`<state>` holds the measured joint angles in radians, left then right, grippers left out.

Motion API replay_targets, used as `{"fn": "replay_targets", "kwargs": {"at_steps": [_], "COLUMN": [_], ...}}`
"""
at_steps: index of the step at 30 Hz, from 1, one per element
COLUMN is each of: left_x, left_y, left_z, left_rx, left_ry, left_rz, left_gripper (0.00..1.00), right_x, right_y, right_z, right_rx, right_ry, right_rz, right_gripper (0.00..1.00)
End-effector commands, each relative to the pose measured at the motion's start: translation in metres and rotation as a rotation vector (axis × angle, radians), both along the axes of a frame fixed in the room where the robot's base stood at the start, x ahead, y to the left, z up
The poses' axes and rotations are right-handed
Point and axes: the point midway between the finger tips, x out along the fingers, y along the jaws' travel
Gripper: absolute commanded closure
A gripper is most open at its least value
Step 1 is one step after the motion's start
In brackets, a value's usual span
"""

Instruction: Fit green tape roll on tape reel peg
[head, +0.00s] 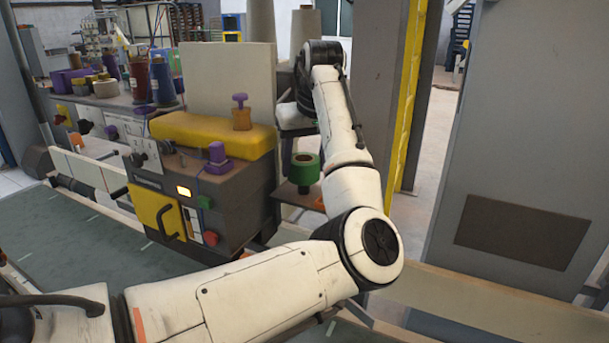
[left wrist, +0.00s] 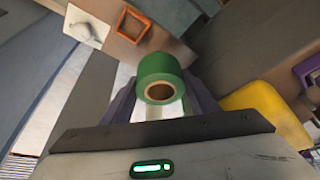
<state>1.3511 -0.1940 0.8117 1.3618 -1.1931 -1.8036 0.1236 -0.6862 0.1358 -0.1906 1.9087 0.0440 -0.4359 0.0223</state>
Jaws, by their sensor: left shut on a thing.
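The green tape roll (left wrist: 158,70) sits between the two fingers of my left gripper (left wrist: 160,98), which is shut on it. Its brown core opening faces the left wrist camera. In the head view the roll (head: 305,174) is upright, with its core opening on top, beside the right end of the machine and over a brown shelf (head: 300,205). My left wrist and forearm hide part of the gripper there. I cannot pick out the tape reel peg with certainty in either view. My right gripper is not in view.
An orange square frame (left wrist: 133,25) and a white plate (left wrist: 86,27) with a grey piece lie on the brown shelf near the roll. The machine has a yellow pad (head: 212,135) and purple knobs (head: 217,156). A grey cabinet (head: 530,140) stands at the right.

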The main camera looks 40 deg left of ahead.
Motion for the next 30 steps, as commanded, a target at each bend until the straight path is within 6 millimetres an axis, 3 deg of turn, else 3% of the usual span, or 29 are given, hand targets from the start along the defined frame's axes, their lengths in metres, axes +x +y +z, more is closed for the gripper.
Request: {"fn": "replay_targets", "kwargs": {"at_steps": [6, 17, 18, 21, 30], "left_x": [0.000, 0.000, 0.000, 0.000, 0.000], "left_y": [-0.001, 0.000, 0.000, 0.000, 0.000], "left_z": [-0.030, -0.035, -0.036, -0.036, -0.034], "left_rx": [-0.002, 0.000, 0.000, -0.001, -0.001], "left_ry": [0.002, 0.001, 0.001, 0.000, 0.000], "left_rz": [-0.001, 0.000, 0.000, 0.000, 0.000], "left_gripper": [0.69, 0.69, 0.44, 0.27, 0.27], "right_x": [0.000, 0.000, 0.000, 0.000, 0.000], "right_y": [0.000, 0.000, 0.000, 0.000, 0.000], "right_z": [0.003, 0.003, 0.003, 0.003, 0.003], "right_rx": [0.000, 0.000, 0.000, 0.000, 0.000], "right_ry": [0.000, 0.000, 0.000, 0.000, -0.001], "right_rz": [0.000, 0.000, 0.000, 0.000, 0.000], "right_gripper": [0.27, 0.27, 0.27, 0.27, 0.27]}}
